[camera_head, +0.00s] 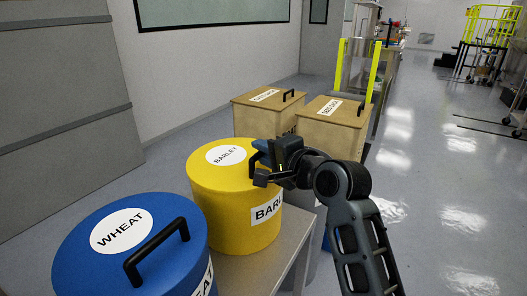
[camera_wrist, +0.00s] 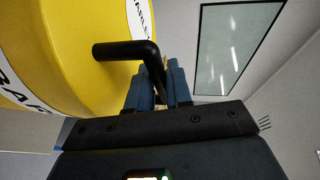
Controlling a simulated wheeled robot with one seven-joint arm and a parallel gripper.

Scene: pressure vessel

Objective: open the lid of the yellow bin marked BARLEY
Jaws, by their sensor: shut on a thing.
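The yellow bin marked BARLEY (camera_head: 228,215) stands on a grey table, with a round white BARLEY label on its lid (camera_head: 206,174). The lid looks seated on the bin. In the wrist view the yellow bin (camera_wrist: 85,75) fills the upper left, tilted by the camera angle. Its black bar handle (camera_wrist: 125,50) runs into my gripper. My gripper (camera_wrist: 160,82) has blue fingers shut on that handle. In the head view my gripper (camera_head: 262,165) is at the right edge of the lid and hides the handle.
A blue bin marked WHEAT (camera_head: 90,262) with a black handle stands close at the left front. Two wooden boxes (camera_head: 265,115) with black handles stand behind. A grey table (camera_head: 262,268) bears the bins. A wall is at the left; open floor lies at the right.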

